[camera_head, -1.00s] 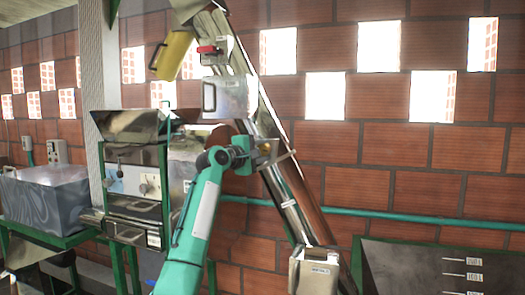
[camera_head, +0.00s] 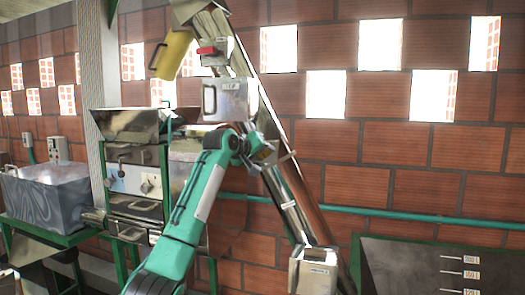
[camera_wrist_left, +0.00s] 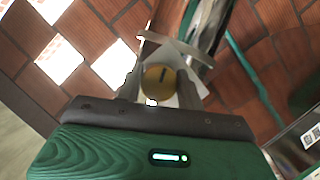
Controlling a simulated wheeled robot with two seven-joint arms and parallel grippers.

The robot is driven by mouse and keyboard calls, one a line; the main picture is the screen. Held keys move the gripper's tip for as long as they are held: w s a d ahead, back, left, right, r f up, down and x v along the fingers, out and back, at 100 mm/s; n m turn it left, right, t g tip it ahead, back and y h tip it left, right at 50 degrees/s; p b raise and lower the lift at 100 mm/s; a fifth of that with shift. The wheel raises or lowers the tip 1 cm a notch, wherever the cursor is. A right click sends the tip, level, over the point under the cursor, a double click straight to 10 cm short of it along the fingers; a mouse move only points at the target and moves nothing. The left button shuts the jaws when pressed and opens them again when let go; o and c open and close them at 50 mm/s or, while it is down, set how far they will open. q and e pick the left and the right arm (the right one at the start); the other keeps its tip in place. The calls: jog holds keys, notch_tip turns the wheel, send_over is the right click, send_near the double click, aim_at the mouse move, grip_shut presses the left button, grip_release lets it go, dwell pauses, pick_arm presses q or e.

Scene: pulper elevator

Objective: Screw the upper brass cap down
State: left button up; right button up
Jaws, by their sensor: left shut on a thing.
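The upper brass cap (camera_wrist_left: 160,80) shows in the left wrist view as a round yellow disc with a dark slot mark. It sits in front of a pale metal plate on the inclined elevator tube (camera_head: 290,205). My left gripper (camera_wrist_left: 160,88) has its two fingers on either side of the cap and is shut on it. In the head view my left gripper (camera_head: 262,152) is at the middle of the tube, and the cap is mostly hidden behind it. My right gripper is in neither view.
A metal box with a handle (camera_head: 222,99) is just above my left arm. A metal hopper (camera_head: 130,125) and a control panel stand to the left. A small metal box (camera_head: 314,268) is at the tube's foot. A dark bin (camera_head: 415,265) is at the lower right.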

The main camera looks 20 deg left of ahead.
pick_arm(q)
jog(key=m+y, duration=0.1)
jog(key=r+m+y+p, duration=0.1)
jog(key=m, duration=0.1)
jog(key=shift+a, duration=0.1)
jog(key=shift+m+y+p, duration=0.3)
jog(key=shift+m+y, duration=0.6)
jog(key=shift+m, duration=0.3)
jog(key=shift+f+m+y, duration=0.1)
jog(key=shift+m+y, duration=0.4)
jog(key=shift+m, duration=0.2)
jog(key=o, duration=1)
jog(key=shift+w+f, duration=0.1)
jog(key=shift+f, duration=0.15)
